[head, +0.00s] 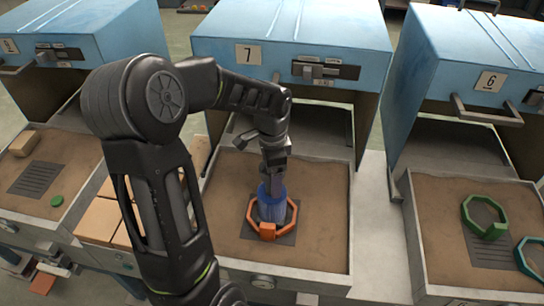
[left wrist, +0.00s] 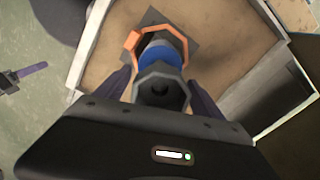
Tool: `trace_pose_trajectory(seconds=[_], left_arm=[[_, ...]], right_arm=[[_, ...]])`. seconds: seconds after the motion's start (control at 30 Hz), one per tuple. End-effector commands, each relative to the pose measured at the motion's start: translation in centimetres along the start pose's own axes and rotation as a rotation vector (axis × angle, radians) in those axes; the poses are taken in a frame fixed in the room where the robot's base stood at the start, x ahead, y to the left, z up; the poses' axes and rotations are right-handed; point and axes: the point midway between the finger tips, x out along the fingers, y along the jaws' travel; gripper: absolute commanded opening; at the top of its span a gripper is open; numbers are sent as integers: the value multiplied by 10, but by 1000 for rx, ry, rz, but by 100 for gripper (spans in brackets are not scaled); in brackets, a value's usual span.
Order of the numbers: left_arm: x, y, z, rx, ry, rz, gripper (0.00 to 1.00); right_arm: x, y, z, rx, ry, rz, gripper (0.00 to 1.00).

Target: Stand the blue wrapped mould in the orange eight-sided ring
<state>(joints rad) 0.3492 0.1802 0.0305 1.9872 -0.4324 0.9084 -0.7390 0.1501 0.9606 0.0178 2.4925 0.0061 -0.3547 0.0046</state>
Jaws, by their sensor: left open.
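The blue wrapped mould (head: 271,207) stands about upright inside the orange eight-sided ring (head: 292,219), with the ring around its lower part. In the left wrist view I look down on the mould's grey, hollow eight-sided top (left wrist: 160,89) and its blue band (left wrist: 161,56). The orange ring (left wrist: 131,42) shows beyond it; the mould's foot is hidden there. My left gripper (head: 273,175) is directly above the mould in the head view. Its dark fingers are open on either side of the mould in the left wrist view (left wrist: 160,92). My right gripper is in neither view.
The ring lies on a dark grey patch (head: 284,239) in the sandy tray (head: 326,215) before the blue oven numbered 7 (head: 290,35). The right tray holds a green ring (head: 466,215) and a teal ring (head: 522,262). The tray's raised walls surround the sand.

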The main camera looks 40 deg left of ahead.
Motion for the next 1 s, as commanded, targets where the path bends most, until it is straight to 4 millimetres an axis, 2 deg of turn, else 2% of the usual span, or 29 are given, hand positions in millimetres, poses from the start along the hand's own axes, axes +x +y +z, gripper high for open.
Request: trace_pose_trajectory(seconds=[0.17,0.4,0.6,0.73,1.0], left_arm=[[-27,-1,-1,0,4,-6,79],[-78,-1,-1,0,4,-6,79],[-109,0,-1,1,3,-3,79],[-117,0,-1,1,2,-2,79],[-118,0,0,1,1,-1,79]], right_arm=[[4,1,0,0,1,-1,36],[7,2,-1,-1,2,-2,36],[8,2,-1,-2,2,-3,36],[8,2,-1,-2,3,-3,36],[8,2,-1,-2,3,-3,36]])
